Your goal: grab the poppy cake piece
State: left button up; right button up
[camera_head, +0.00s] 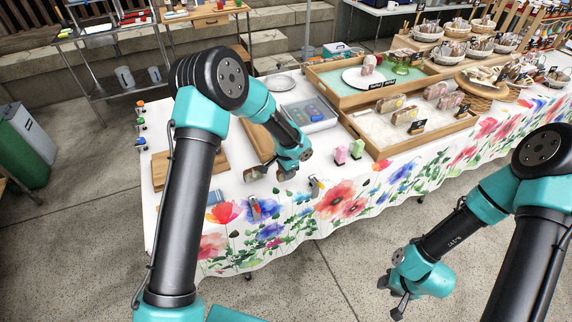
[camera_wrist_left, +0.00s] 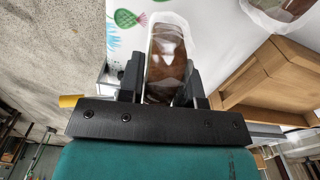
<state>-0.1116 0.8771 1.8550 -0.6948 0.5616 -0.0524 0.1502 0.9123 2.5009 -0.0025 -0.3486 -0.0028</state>
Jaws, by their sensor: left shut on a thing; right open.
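My left gripper (camera_head: 286,172) is over the front part of the flower-print table. In the left wrist view its fingers (camera_wrist_left: 165,85) are shut on the sides of a brown cake piece (camera_wrist_left: 168,60) in clear wrapping. I cannot read a label to tell its kind. In the head view the gripper mostly hides this piece. Another wrapped piece (camera_wrist_left: 285,10) lies on the white cloth at the upper right of the wrist view. Several wrapped cake pieces (camera_head: 405,116) stand in a wooden display tray (camera_head: 378,152). My right gripper (camera_head: 398,296) is open and empty, low in front of the table.
Pink and green small items (camera_head: 341,155) stand right of my left gripper. Baskets (camera_head: 428,34) fill the back right. The floor before the table is clear.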

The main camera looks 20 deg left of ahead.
pick_arm(q)
jog(key=s+d, duration=0.2)
jog(key=s, duration=0.7)
jog(key=shift+s+d+r, duration=0.3)
jog(key=shift+d+r, duration=0.1)
jog(key=shift+r, duration=0.05)
jog(key=shift+a, duration=0.1)
